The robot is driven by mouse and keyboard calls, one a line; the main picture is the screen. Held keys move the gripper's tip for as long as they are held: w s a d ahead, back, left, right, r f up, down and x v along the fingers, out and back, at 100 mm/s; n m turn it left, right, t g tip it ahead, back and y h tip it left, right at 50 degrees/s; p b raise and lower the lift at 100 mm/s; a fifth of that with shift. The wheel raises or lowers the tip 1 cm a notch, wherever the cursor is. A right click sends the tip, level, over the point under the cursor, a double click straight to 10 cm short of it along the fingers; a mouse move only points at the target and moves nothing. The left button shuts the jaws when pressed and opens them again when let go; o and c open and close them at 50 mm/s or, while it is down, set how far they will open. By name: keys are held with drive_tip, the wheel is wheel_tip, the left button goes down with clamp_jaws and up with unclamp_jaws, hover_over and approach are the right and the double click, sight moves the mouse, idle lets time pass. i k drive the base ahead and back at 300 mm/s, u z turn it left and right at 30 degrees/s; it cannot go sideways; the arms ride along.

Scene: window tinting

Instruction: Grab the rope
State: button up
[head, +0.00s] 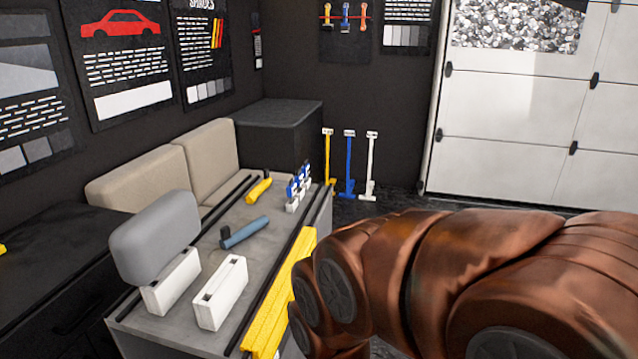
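No coiled rope shows clearly in the head view. A long yellow ridged strip (277,300) lies along the right edge of the grey table; I cannot tell whether it is the rope. Its lower right side is close to my brown arm in the picture, and part of it may be hidden. My arm fills the lower right of the view. My gripper is not in view.
The grey table (190,318) carries two white cases (220,292), a grey padded block (155,238), a blue tool (245,232), a yellow tool (258,190) and a small rack (298,188). Beige seats (135,185) stand behind. Long-handled tools (349,165) lean against the wall.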

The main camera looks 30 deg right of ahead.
sight(253, 197)
drive_tip(key=z, duration=1.65)
drive_tip(key=i, duration=2.95)
drive_tip(key=u, duration=4.4)
drive_tip(key=i, duration=0.15)
drive_tip(key=z, duration=0.2)
